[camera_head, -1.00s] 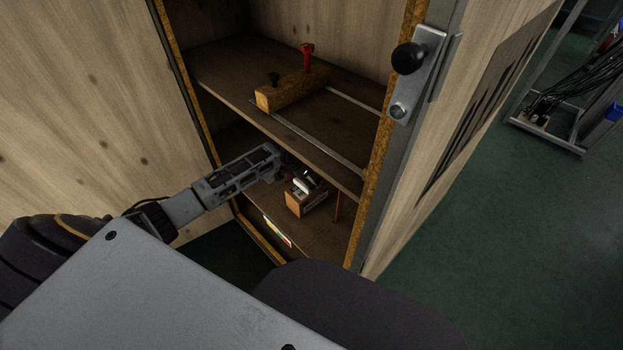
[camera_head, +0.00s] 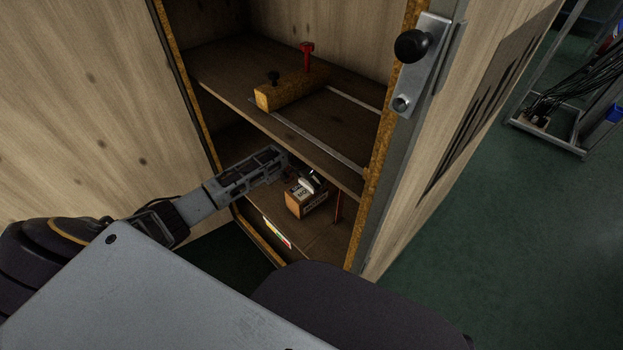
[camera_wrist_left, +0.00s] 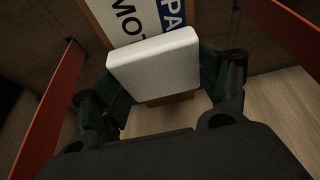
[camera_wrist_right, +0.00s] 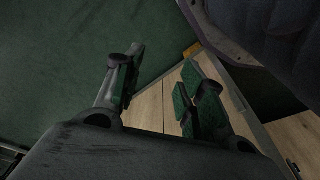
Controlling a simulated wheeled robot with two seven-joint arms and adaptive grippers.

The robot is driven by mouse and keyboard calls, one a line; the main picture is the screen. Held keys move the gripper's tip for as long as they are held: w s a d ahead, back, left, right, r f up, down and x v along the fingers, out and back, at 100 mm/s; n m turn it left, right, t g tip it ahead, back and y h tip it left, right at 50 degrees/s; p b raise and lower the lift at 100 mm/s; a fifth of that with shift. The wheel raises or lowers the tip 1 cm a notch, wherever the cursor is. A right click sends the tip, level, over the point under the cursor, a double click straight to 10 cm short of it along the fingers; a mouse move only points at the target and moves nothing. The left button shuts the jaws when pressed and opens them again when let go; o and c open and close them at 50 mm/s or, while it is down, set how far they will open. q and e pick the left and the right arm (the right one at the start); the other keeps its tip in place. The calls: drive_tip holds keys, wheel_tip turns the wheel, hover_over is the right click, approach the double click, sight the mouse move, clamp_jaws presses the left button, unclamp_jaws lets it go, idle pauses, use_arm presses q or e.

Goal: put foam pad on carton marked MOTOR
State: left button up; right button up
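The brown carton (camera_head: 308,207) stands on the cabinet's lower shelf. Its label with the letters "MOT" shows in the left wrist view (camera_wrist_left: 127,28), beside a blue strip reading "PA". The white foam pad (camera_wrist_left: 155,65) is between the fingers of my left gripper (camera_wrist_left: 160,85), which is shut on it. In the head view the pad (camera_head: 308,184) is at the carton's top, partly hidden by the gripper; I cannot tell whether they touch. My right gripper (camera_wrist_right: 155,90) is open and empty, away from the carton; it is not in the head view.
The upper shelf (camera_head: 220,85) is close above my left arm and bears a yellow block (camera_head: 285,92) with a red knob. Red uprights (camera_wrist_left: 50,115) flank the left gripper. The cabinet's right edge carries a latch (camera_head: 415,65).

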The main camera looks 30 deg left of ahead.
use_arm(q)
drive_tip(key=o, duration=0.5)
drive_tip(key=shift+c, duration=0.2)
drive_tip(key=shift+r, duration=0.15)
